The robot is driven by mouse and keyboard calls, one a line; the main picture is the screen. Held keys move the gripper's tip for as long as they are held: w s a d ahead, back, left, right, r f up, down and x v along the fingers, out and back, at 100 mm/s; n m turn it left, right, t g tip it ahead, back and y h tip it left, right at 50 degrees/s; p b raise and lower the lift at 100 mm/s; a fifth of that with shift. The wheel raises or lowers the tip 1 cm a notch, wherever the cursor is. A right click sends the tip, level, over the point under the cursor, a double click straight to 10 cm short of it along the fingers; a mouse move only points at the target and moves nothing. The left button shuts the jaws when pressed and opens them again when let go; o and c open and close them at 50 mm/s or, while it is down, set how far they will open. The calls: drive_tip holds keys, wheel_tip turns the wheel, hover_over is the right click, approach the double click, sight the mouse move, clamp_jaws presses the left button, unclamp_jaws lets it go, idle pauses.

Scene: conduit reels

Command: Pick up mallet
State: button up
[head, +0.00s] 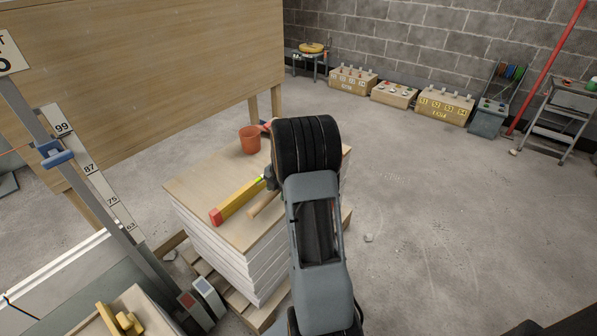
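The mallet shows as a light wooden handle (263,205) lying on the top sheet of a stack of boards (215,182), beside a yellow level with a red end (238,201). The far end of the handle runs behind my arm, so I cannot see the mallet's head clearly. A small dark part (270,177) sticks out left of my arm near the handle; I cannot tell whether it belongs to my gripper or to the mallet. My arm reaches over the right side of the stack and hides the fingertips. I cannot see whether they touch the mallet.
An orange-brown pot (250,139) stands at the back of the stack, with a small red item partly hidden beside it. The stack rests on a wooden pallet (250,317). A large wooden panel (150,80) stands behind on the left. The floor to the right is mostly clear.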

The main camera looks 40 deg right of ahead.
drive_tip(key=c, duration=0.9)
clamp_jaws()
drive_tip(key=shift+r, duration=0.1)
